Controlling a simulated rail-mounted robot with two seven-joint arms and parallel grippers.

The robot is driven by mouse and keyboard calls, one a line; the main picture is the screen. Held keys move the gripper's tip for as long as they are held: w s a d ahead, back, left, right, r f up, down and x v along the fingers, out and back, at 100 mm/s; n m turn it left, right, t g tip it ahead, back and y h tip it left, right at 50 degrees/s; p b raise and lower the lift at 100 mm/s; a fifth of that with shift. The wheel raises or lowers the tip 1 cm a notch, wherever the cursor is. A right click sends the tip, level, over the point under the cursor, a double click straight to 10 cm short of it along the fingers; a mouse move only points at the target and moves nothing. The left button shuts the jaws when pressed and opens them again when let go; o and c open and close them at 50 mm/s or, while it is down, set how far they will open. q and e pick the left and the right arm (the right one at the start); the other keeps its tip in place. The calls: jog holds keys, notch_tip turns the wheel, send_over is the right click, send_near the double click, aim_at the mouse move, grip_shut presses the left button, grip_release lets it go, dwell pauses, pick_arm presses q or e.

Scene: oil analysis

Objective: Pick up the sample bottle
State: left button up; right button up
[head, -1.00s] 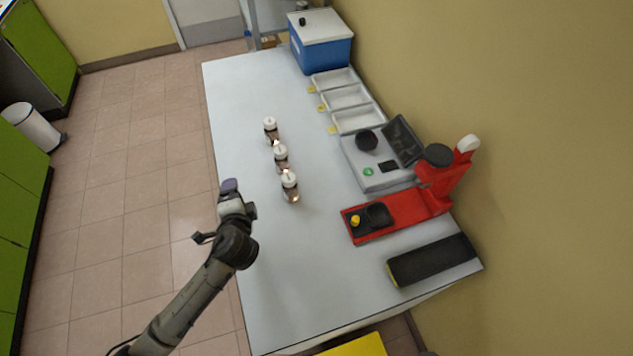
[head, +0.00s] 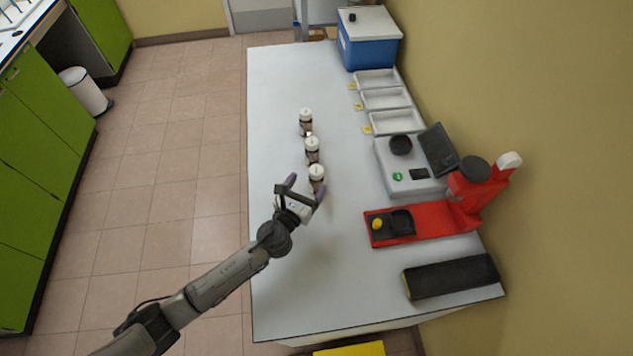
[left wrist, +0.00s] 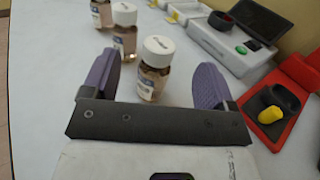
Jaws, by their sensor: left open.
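Three sample bottles with white caps and brownish contents stand upright in a row on the white table (head: 350,290). They are the near bottle (head: 317,174), the middle bottle (head: 312,150) and the far bottle (head: 306,122). My left gripper (head: 307,185) is open at the near bottle. In the left wrist view the near bottle (left wrist: 156,66) stands ahead, between the lines of the two purple fingers (left wrist: 152,84). I cannot tell how deep it is between them. The middle bottle (left wrist: 124,30) and far bottle (left wrist: 101,12) stand behind it to the left. My right gripper is not in view.
To the right stand a red device (head: 440,219), a grey instrument with a dark lid (head: 410,185) and a dark bar-shaped object (head: 450,277). White trays (head: 385,99) and a blue box (head: 370,53) are farther back. The near table area is clear.

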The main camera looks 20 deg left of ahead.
aim_at(313, 187)
pick_arm(q)
jog(key=f, duration=0.1)
jog(key=f+b, duration=0.1)
jog(key=f, duration=0.1)
jog(key=f+b, duration=0.1)
jog(key=f, duration=0.1)
jog(key=shift+w+f, duration=0.2)
jog(key=shift+w, duration=0.5)
jog(key=shift+w+d+b, duration=0.1)
jog(key=shift+w+b, duration=0.2)
jog(key=shift+w, duration=0.75)
jog(key=w+b, duration=0.1)
jog(key=w, duration=0.2)
jog(key=shift+w+d, duration=0.15)
jog(key=shift+d, duration=0.05)
jog(key=shift+w, duration=0.3)
jog(key=shift+c, duration=0.3)
